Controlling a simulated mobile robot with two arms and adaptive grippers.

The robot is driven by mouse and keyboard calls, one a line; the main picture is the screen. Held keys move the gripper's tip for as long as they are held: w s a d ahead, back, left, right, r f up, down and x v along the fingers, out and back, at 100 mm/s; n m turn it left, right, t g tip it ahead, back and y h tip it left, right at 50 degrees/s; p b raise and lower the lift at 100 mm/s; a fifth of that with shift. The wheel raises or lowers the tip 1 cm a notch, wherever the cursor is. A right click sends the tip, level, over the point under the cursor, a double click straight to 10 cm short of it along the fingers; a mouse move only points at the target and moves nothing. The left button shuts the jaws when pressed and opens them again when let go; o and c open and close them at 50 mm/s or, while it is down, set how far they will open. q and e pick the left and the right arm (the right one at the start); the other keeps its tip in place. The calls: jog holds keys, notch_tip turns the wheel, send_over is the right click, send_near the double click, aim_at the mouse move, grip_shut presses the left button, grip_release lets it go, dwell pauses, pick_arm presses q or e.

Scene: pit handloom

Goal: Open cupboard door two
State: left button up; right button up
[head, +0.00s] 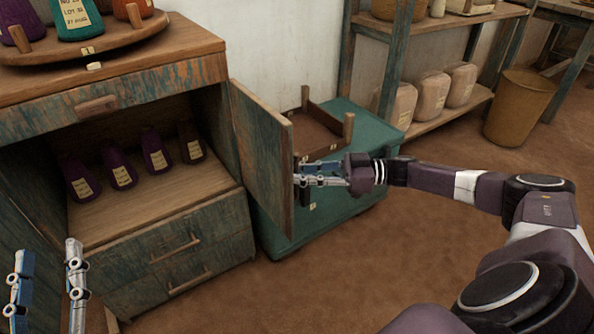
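The cupboard (150,220) stands at the left, with its inside showing. Its right door (262,150) stands swung well out, its inner face toward the opening. Part of a second door (20,235) shows at the left edge, behind my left gripper; no number can be read on either door. My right gripper (298,181) is at the free edge of the right door, on its outer side. Its fingers lie close together; whether they hold a handle is hidden. My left gripper (48,252) is low at the left, fingers apart and empty.
Several dark labelled cones (122,176) stand inside the cupboard. A round wooden tray (85,45) with cones sits on top. A green chest (355,150) with a wooden tray (320,130) stands behind the door. A basket (520,108) stands far right. The front floor is open.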

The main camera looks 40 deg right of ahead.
jog(key=shift+o, duration=0.7)
jog(key=shift+r, duration=0.15)
jog(key=shift+w, duration=0.15)
jog(key=shift+r, duration=0.1)
jog(key=v, duration=1.2)
